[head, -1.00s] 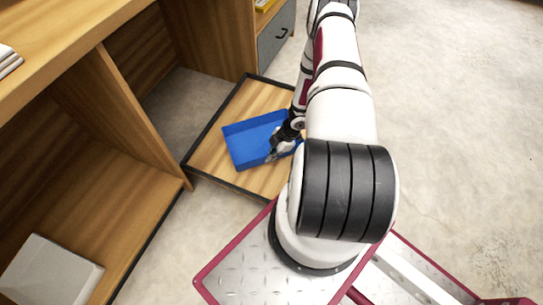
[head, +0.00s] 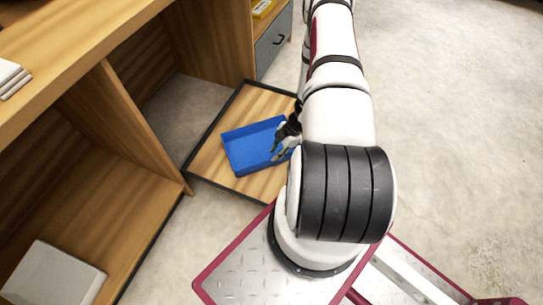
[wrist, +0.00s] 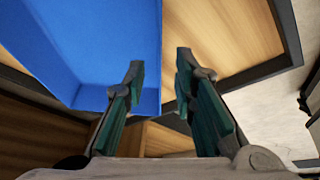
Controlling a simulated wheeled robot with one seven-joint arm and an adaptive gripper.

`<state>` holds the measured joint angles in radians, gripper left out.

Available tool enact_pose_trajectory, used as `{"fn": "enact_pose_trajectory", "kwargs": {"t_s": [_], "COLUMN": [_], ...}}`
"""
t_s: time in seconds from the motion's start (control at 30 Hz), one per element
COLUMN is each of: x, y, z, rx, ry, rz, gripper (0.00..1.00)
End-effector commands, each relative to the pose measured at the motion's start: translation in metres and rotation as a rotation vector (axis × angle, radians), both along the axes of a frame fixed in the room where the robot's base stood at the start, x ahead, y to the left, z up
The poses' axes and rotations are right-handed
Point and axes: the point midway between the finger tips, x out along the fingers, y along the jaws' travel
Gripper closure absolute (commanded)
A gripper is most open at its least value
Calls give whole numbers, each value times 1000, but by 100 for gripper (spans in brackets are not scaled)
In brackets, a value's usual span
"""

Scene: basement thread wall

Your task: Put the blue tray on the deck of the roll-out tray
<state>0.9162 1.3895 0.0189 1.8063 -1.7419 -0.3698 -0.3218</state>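The blue tray (head: 250,150) lies on the wooden deck of the roll-out tray (head: 212,150), whose dark rim surrounds it. The blue tray looks flat and empty, and sits toward the middle of the deck. My gripper (head: 277,156) is at the blue tray's right side. In the wrist view my gripper (wrist: 160,66) has its fingers apart, with nothing clamped between them. The blue tray (wrist: 95,45) fills the upper left there, and its right edge passes between the fingertips. Bare deck (wrist: 220,35) shows to the right. My arm hides part of the deck's right side.
The roll-out tray sticks out from a wooden desk unit (head: 140,115) on the left. A grey drawer (head: 273,45) stands behind it. A pale box (head: 55,275) lies on the lower shelf, and papers (head: 12,76) on the top. The floor (head: 450,130) at right is clear.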

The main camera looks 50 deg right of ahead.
Motion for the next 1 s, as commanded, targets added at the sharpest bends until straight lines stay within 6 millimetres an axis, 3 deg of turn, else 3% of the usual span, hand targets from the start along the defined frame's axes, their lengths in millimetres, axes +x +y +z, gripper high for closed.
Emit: {"fn": "enact_pose_trajectory", "kwargs": {"t_s": [0.1, 0.37, 0.47, 0.57, 0.67, 0.8, 1.0], "x": [-5, -11, -3, 16, 43, 75, 97], "y": [-8, -16, -25, -44, -68, -91, -94], "z": [24, 47, 59, 85, 128, 202, 311], "rx": [-1, -2, -33, -112, -226, -381, -539], "ry": [0, 1, 2, 7, 12, 17, 11], "rz": [1, 1, -12, -50, -118, -241, -441], "gripper": [75, 75, 75, 75, 75, 75, 75]}}
